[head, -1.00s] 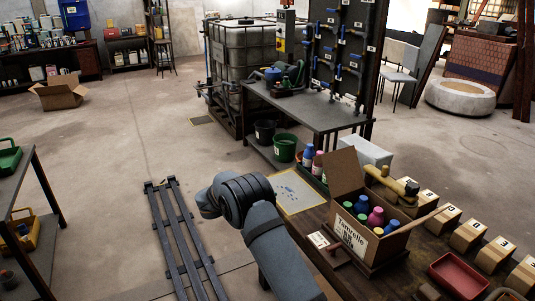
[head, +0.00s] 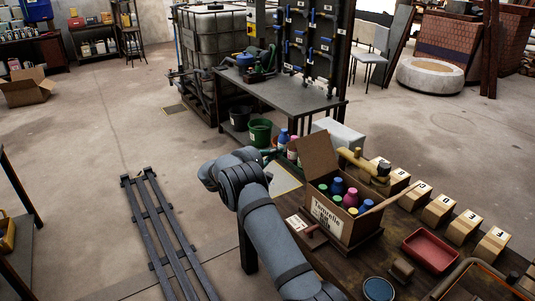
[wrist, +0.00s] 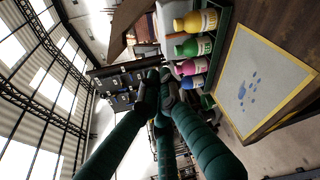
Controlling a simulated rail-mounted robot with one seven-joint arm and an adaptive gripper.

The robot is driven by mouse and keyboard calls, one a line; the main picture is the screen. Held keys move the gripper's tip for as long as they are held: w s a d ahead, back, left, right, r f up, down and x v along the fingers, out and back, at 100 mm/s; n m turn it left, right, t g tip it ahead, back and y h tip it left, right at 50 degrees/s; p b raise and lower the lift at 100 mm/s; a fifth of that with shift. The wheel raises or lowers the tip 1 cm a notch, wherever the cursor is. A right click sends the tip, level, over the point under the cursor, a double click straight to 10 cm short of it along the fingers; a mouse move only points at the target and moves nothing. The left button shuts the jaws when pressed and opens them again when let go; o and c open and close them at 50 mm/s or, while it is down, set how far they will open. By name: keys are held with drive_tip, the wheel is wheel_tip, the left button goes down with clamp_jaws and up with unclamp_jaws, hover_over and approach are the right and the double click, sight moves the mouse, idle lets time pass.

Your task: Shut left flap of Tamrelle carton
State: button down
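The Tamrelle carton (head: 325,219) is an open cardboard box on the dark wooden bench in the head view, its label facing front. It holds several bottles with coloured caps. One flap (head: 318,154) stands upright at its left and back; another flap (head: 384,196) slopes outward at the right. My gripper shows in the wrist view (wrist: 161,84) as dark green fingers whose tips come close together, with nothing visible between them. In the head view my arm's end is left of the carton, apart from it, and the fingers are mostly hidden.
A tray of coloured bottles (wrist: 192,47) stands beside a yellow-edged mat (wrist: 255,82) with blue spots.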

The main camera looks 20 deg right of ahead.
drive_tip(key=shift+s+d+r+p, duration=0.15)
drive_tip(key=shift+s+r+p, duration=0.15)
drive_tip(key=shift+s+r, duration=0.45)
drive_tip(key=shift+s+d+r+p, duration=0.1)
drive_tip(key=shift+s+r+p, duration=0.25)
drive_tip(key=shift+s, duration=0.55)
drive_tip(key=shift+b, duration=0.5)
drive_tip(key=shift+s+b, duration=0.1)
drive_tip(key=shift+b, duration=0.25)
